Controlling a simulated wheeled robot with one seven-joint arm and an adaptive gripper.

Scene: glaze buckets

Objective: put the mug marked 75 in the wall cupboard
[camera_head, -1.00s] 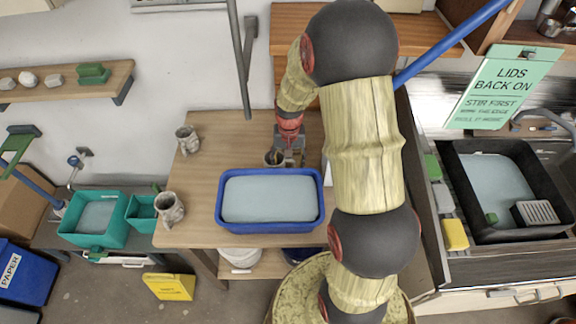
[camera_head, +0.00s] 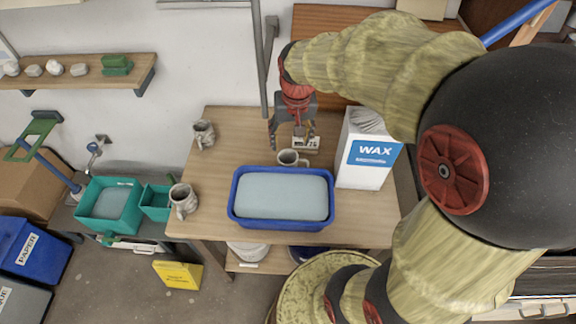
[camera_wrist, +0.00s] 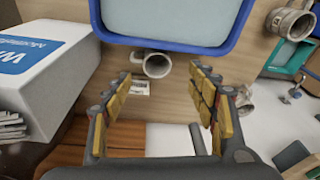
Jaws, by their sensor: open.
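A grey mug (camera_head: 289,158) stands upright on the wooden table behind the blue tub; it also shows in the wrist view (camera_wrist: 156,66). A small white card (camera_head: 306,143) lies behind it, with dark print that seems to end in 75; it also shows in the wrist view (camera_wrist: 140,87). I see no number on the mug itself. My gripper (camera_head: 291,138) is open and empty, just behind the mug. In the wrist view its fingers (camera_wrist: 162,78) are spread apart, with the mug beyond their tips. I cannot make out the wall cupboard.
A blue tub (camera_head: 283,222) of pale liquid stands in front of the mug. A white WAX box (camera_head: 366,177) stands to the right. Two other mugs stand at the left, one at the back (camera_head: 204,133) and one in front (camera_head: 183,200). The table's left middle is clear.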

